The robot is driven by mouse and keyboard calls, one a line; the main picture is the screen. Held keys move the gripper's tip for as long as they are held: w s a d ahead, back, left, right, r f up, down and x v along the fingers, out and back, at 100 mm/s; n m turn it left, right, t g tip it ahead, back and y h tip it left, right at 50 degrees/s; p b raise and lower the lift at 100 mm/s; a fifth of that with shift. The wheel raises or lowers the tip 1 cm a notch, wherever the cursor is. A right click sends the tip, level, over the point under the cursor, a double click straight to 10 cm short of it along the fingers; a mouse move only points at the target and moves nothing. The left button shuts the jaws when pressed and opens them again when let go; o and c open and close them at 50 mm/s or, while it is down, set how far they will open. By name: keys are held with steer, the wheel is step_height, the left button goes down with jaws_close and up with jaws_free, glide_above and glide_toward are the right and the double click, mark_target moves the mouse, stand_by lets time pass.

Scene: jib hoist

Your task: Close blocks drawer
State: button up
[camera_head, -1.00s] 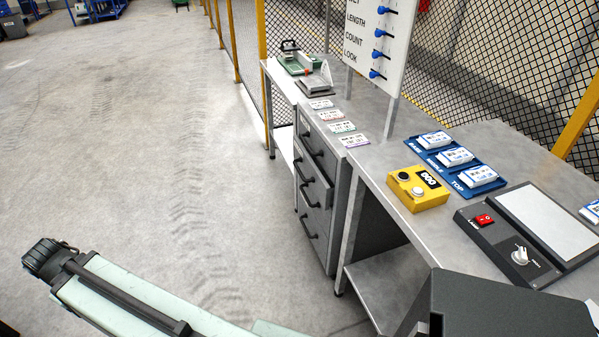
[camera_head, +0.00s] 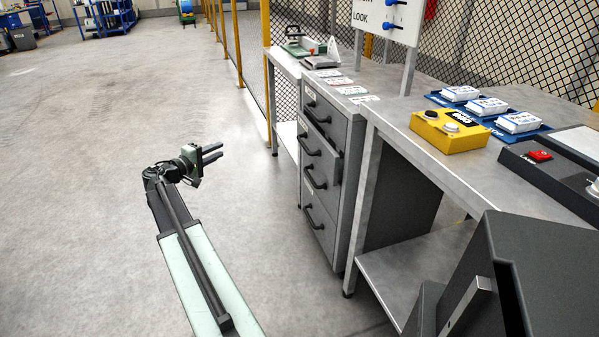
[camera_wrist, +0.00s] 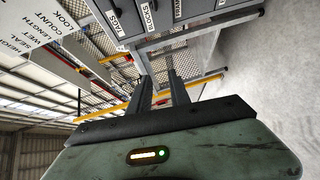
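The grey drawer cabinet (camera_head: 353,150) stands at the centre right of the head view, with several dark-handled drawers. The blocks drawer (camera_head: 326,157), apparently second from the top, sticks out a little from the cabinet face. My gripper (camera_head: 217,153) is raised over open floor, left of the cabinet and clear of the drawers. Its fingers (camera_wrist: 162,90) are apart with nothing between them.
A workbench (camera_head: 400,130) stands right of the cabinet, carrying a yellow button box (camera_head: 450,138) and blue trays with white packs. A mesh fence (camera_head: 252,50) runs behind. The floor (camera_head: 110,130) to the left is clear.

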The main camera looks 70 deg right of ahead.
steer(key=s+d+f+m+g+h+b, duration=0.1)
steer(key=s+d+f+g+b, duration=0.15)
steer(key=s+d, duration=0.3)
steer(key=s+d+f+g+b, duration=0.1)
steer(key=s+d+f+b, duration=0.3)
steer(key=s+d, duration=0.15)
steer(key=g+b, duration=0.2)
steer(key=b, duration=0.2)
glide_toward(303, 143)
steer(key=x, duration=0.3)
steer(key=shift+m, duration=0.3)
steer(key=x, duration=0.2)
steer(key=p+x, duration=0.1)
steer(key=x, duration=0.4)
steer(key=shift+d+f+p, duration=0.15)
steer(key=shift+f+p, duration=0.2)
steer(key=shift+f, duration=0.05)
jaws_close()
steer(key=shift+s, duration=0.1)
